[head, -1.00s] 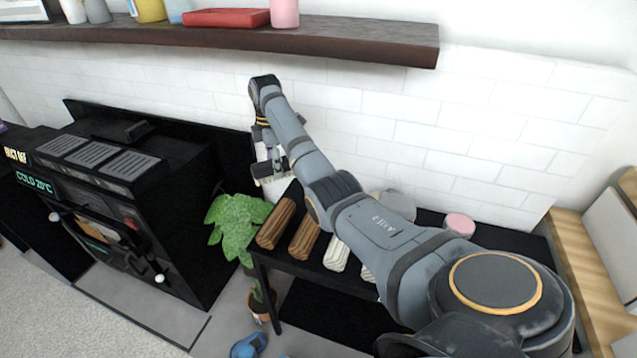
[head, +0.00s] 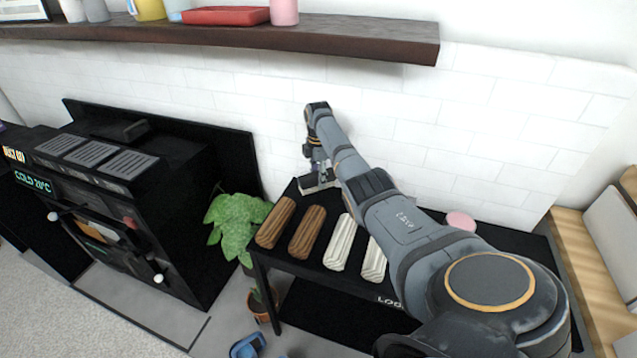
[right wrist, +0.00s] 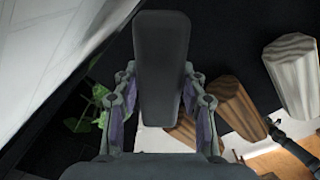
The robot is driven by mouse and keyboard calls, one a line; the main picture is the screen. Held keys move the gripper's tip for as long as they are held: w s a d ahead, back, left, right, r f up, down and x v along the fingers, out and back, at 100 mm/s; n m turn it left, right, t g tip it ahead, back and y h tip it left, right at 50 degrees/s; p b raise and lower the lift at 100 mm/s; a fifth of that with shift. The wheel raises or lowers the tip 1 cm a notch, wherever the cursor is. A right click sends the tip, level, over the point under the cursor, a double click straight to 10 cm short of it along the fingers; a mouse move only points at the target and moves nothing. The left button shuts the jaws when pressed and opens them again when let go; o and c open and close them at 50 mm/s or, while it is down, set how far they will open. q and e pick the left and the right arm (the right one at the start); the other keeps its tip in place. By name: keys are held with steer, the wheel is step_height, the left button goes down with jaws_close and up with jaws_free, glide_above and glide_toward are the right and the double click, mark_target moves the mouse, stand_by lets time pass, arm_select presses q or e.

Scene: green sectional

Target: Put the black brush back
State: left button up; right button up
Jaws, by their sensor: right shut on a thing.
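My right gripper (head: 318,178) is over the back left of the black table (head: 290,196), behind the brown rolls. In the right wrist view, my right gripper (right wrist: 160,85) has its fingers on either side of a dark block with rounded corners, which I take to be the black brush (right wrist: 161,45). It is shut on it. The brush's underside is hidden, and I cannot tell whether it touches the table. In the head view the brush is not clear behind the gripper. My left gripper is not in view.
Brown fluted rolls (head: 307,232) and white fluted rolls (head: 340,242) lie along the table's front. A pink round thing (head: 460,220) is at the right. A leafy plant (head: 235,225) and a black machine (head: 150,190) stand left. A dark shelf (head: 220,36) hangs above.

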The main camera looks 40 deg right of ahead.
steer(key=shift+f, duration=1.6)
steer(key=shift+f, duration=0.1)
steer(key=o, duration=1.2)
step_height(320, 180, up, 12)
steer(key=shift+r+p, duration=0.15)
steer(key=shift+p, duration=0.35)
